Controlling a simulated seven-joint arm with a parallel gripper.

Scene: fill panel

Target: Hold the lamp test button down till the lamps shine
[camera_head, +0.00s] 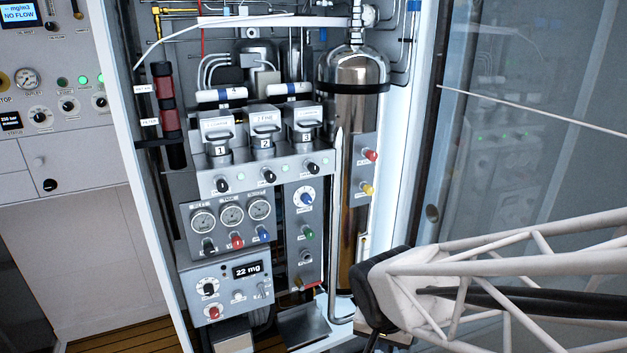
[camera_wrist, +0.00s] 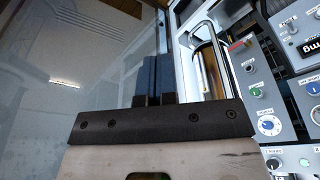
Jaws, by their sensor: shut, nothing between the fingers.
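My gripper (camera_wrist: 152,80) shows in the wrist view as two dark fingers side by side, shut and empty. It is in front of the glass door, left of the panels and apart from them. In the head view the dark end of my arm is at lower right, and the fingers cannot be made out. I cannot read which control is the lamp test button. The lower panel (camera_head: 187,290) carries a pale round button (camera_head: 237,296) and a red one (camera_head: 214,312). Green lamps (camera_head: 84,79) on the far left panel look lit.
A tall metal cylinder (camera_head: 358,120) stands right of the panels, with a bent pipe (camera_head: 338,230) before it. Gauges (camera_head: 232,215) and several knobs crowd the middle. The glass door (camera_head: 530,130) bounds the right side. A display (camera_head: 247,270) reads 22 mg.

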